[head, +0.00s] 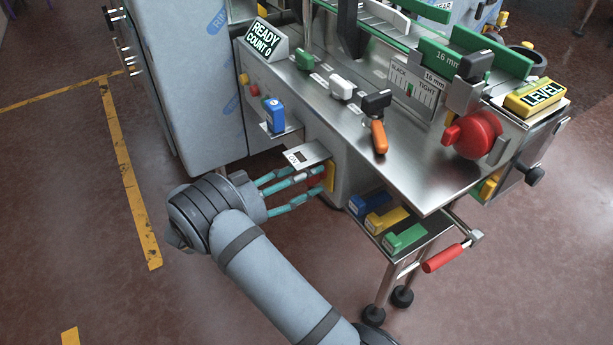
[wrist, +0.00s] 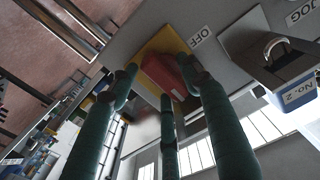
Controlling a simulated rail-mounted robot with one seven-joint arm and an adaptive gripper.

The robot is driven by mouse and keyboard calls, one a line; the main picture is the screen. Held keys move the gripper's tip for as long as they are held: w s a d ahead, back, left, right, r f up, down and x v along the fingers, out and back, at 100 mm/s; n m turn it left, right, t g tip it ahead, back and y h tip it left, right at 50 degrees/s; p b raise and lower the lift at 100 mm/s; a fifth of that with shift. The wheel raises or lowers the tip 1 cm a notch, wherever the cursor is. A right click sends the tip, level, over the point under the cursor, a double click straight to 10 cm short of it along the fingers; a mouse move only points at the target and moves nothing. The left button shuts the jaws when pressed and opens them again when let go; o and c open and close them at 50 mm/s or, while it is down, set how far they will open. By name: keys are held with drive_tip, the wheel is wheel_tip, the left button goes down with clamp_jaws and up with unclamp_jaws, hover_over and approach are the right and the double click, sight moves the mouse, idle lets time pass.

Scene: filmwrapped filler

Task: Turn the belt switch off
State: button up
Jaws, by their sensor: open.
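The belt switch appears to be a red rotary knob (wrist: 165,75) on a yellow plate (wrist: 158,46), with an OFF label (wrist: 201,36) beside the plate in the wrist view. In the head view, the yellow plate (head: 331,176) is on the machine's side below the steel top, and the red knob is mostly hidden behind my fingers. My gripper (head: 312,183) has three teal fingers spread open, with the tips close around the knob. In the wrist view, my gripper (wrist: 163,86) has fingers on both sides of the knob and one below. I cannot tell whether they touch it.
A small metal bracket (head: 306,153) juts out just above my fingers. A blue block (head: 274,116) stands on a ledge above. A low shelf with blue, yellow and green blocks (head: 403,237) and a red-handled crank (head: 443,258) are at right. A wrapped cabinet (head: 190,80) stands at left.

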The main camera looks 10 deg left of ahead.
drive_tip(key=c, duration=0.3)
drive_tip(key=c, duration=0.8)
drive_tip(key=shift+c, duration=0.3)
drive_tip(key=shift+n, duration=0.4)
drive_tip(key=n+p, duration=0.1)
drive_tip(key=n, duration=0.4)
drive_tip(key=n+p, duration=0.2)
drive_tip(key=n, duration=0.4)
drive_tip(key=r+n+p, duration=0.1)
drive_tip(key=n+p, duration=0.1)
drive_tip(key=n, duration=0.4)
drive_tip(key=shift+a, duration=0.1)
drive_tip(key=shift+w, duration=0.1)
